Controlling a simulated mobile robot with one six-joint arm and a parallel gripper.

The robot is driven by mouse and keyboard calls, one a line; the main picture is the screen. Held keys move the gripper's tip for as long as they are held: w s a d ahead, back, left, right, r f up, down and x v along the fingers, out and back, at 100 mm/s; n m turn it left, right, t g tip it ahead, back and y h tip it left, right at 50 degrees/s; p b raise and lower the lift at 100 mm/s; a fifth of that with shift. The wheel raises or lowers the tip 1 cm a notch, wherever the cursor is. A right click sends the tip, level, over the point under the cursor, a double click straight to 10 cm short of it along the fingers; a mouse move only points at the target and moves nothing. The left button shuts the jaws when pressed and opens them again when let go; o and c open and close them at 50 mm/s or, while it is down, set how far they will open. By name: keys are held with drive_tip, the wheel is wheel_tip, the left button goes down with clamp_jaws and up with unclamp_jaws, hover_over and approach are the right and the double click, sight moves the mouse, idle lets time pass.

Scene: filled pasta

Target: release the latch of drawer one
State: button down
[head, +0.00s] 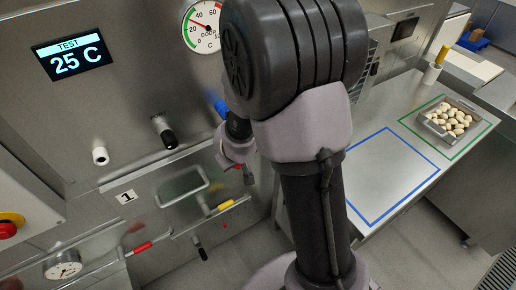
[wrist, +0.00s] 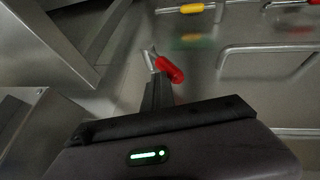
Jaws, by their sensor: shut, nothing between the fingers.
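Drawer one is the steel front with the "1" label (head: 126,197) and a rectangular pull handle (head: 182,187); the handle also shows in the wrist view (wrist: 225,62). A red-gripped latch lever (wrist: 171,69) stands out from the steel beside that handle in the wrist view. In the head view it is mostly hidden by my wrist. My gripper (head: 249,178) is to the right of the handle, near the drawer front. Its fingers (wrist: 158,88) are shut and empty, right at the red lever. I cannot tell whether they touch it.
A yellow-gripped lever (head: 225,205) and a red-gripped lever (head: 137,248) sit below on the front. A bench to the right holds a tray (head: 437,130) of pasta inside a green outline.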

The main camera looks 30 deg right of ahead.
drive_tip(key=shift+s+a+f, duration=0.1)
drive_tip(key=shift+a+f, duration=0.35)
drive_tip(key=shift+a, duration=0.3)
drive_tip(key=shift+s+a+f, duration=0.1)
drive_tip(key=shift+s+f, duration=0.1)
drive_tip(key=shift+f, duration=0.05)
drive_tip(key=shift+r+p, duration=0.15)
drive_tip(key=shift+p, duration=0.15)
